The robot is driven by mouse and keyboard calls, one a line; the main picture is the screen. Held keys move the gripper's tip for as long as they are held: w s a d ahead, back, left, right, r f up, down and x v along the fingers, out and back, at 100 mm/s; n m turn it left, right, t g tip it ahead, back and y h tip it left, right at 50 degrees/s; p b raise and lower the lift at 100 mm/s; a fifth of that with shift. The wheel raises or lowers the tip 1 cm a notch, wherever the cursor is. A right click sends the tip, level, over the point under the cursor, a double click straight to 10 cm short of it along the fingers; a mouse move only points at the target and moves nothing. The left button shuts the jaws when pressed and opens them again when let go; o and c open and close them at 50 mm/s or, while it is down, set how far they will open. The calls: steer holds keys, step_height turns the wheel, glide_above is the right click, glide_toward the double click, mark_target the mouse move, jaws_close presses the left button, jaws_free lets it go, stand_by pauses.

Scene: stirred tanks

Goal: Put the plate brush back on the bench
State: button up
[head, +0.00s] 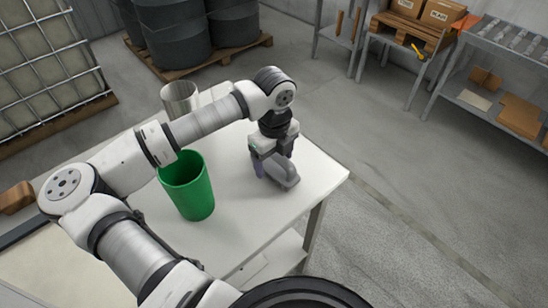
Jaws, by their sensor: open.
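My gripper (272,162) points down over the right part of the white bench (318,170). Its jaws are open. A grey rounded piece (287,176) shows at the jaws, close to the bench top. I cannot tell whether it is the plate brush or part of my gripper. The jaws and the wrist hide part of the area there. No plate brush can be made out for certain elsewhere.
A green bin (188,188) stands on the bench left of my gripper, beneath my arm. A metal beaker (180,98) stands behind it. A brown object (17,198) is at the left edge. The bench's right corner is clear.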

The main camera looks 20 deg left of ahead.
step_height(320, 180, up, 12)
steer(key=shift+r+b, duration=0.15)
steer(key=shift+b, duration=0.95)
